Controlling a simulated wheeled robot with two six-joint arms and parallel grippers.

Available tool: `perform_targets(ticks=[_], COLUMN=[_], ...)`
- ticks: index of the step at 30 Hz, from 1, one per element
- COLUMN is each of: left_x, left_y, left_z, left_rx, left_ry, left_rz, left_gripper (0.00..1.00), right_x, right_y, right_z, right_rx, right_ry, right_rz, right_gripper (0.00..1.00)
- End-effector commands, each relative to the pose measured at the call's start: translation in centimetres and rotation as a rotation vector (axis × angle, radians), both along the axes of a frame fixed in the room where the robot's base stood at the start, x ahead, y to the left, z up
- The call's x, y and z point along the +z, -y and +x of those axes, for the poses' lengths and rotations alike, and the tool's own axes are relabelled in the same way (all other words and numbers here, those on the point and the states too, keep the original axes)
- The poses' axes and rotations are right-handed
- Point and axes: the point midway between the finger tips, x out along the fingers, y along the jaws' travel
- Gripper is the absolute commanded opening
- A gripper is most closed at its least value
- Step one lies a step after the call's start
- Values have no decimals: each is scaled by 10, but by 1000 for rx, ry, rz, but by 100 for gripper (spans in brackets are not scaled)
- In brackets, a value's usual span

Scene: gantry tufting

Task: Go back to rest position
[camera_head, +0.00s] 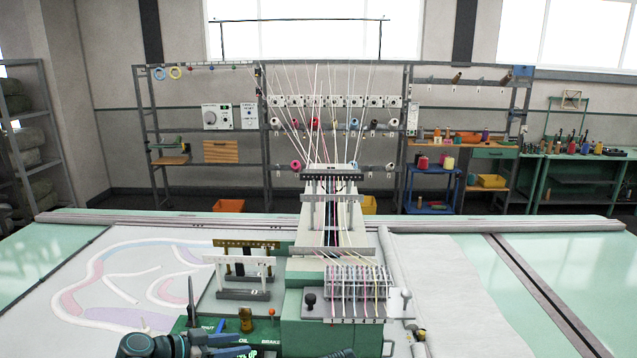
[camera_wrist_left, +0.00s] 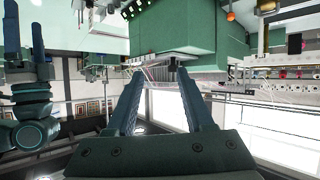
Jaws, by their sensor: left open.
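My left gripper (camera_head: 248,345) shows at the bottom edge of the head view, left of centre. Its blue fingers are apart and nothing is between them. In the left wrist view, which looks upside down, the open left fingers (camera_wrist_left: 160,85) point toward the green housing (camera_wrist_left: 185,28). My right gripper (camera_wrist_left: 25,45) shows at that view's left edge, with its two fingers apart and empty.
A patterned cloth (camera_head: 130,285) lies at left. A rolled cloth (camera_head: 405,290) lies right of the machine. Shelves line the back wall.

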Motion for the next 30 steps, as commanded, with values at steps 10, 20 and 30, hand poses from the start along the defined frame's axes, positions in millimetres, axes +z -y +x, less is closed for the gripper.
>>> perform_targets(ticks=[10,20,30], left_x=[-71,-201,-286], left_y=[53,121,139], left_z=[-23,-86,-141], left_rx=[-50,10,358], left_ry=[-247,-688,-898], left_rz=[64,331,709], left_gripper=[53,53,53], right_x=[-35,-105,-165], right_y=[0,0,0], right_z=[0,0,0], right_rx=[2,5,8], right_ry=[1,2,3], right_rz=[0,-1,-2], right_gripper=[91,91,91])
